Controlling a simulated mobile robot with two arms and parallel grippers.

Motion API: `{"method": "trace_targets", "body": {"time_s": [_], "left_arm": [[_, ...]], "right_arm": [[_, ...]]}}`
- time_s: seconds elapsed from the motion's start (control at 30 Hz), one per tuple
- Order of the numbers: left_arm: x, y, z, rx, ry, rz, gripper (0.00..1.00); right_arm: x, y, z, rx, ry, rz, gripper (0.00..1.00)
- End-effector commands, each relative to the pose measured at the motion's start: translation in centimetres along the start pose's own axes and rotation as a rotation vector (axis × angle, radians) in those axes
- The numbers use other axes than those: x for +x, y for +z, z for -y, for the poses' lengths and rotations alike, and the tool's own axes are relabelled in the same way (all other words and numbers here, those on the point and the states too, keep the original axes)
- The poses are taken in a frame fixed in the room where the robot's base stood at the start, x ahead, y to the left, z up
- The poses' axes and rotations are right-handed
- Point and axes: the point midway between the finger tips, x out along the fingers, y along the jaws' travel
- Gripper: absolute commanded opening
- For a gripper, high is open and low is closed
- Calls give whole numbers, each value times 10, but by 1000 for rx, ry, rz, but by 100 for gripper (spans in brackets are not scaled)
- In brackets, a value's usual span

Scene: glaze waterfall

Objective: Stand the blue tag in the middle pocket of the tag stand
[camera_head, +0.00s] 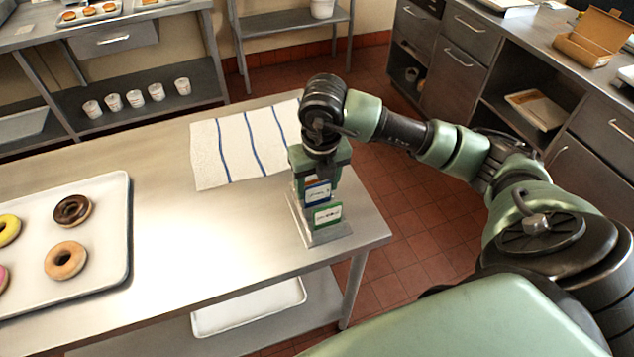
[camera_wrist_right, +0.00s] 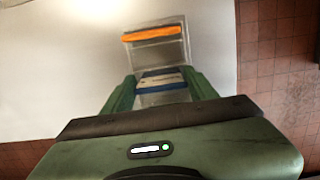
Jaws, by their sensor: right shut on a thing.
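The tag stand (camera_head: 331,236) is a light metal rack near the right end of the steel table. A green tag (camera_head: 327,214) stands in its front pocket. The blue tag (camera_head: 318,194) is behind the green one, upright, at the middle of the stand; whether it rests on the pocket's bottom is hidden. An orange tag (camera_wrist_right: 152,33) is in the far pocket in the right wrist view. My right gripper (camera_head: 319,174) is directly above the stand, shut on the blue tag, which shows between its fingers in the wrist view (camera_wrist_right: 162,80). My left gripper is out of view.
A white towel with blue stripes (camera_head: 225,150) lies behind the stand. A tray (camera_head: 115,235) with several donuts is at the left of the table. The table's right edge is close to the stand. The table middle is clear.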

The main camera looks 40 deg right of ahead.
Motion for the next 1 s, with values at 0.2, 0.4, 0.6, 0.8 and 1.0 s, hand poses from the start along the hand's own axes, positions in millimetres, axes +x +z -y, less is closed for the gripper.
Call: {"method": "trace_targets", "body": {"time_s": [0.2, 0.4, 0.6, 0.8, 1.0], "left_arm": [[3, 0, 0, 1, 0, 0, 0], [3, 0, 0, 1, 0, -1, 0], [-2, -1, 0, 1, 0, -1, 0], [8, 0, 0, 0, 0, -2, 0], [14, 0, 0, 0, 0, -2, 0]], "right_arm": [[2, 0, 0, 0, 0, 0, 79], [2, 0, 0, 0, 0, 0, 79], [-3, 0, 0, 0, 0, 0, 79], [-32, 1, -1, -1, 2, 7, 79], [-79, 2, -1, -1, 3, 7, 79]]}}
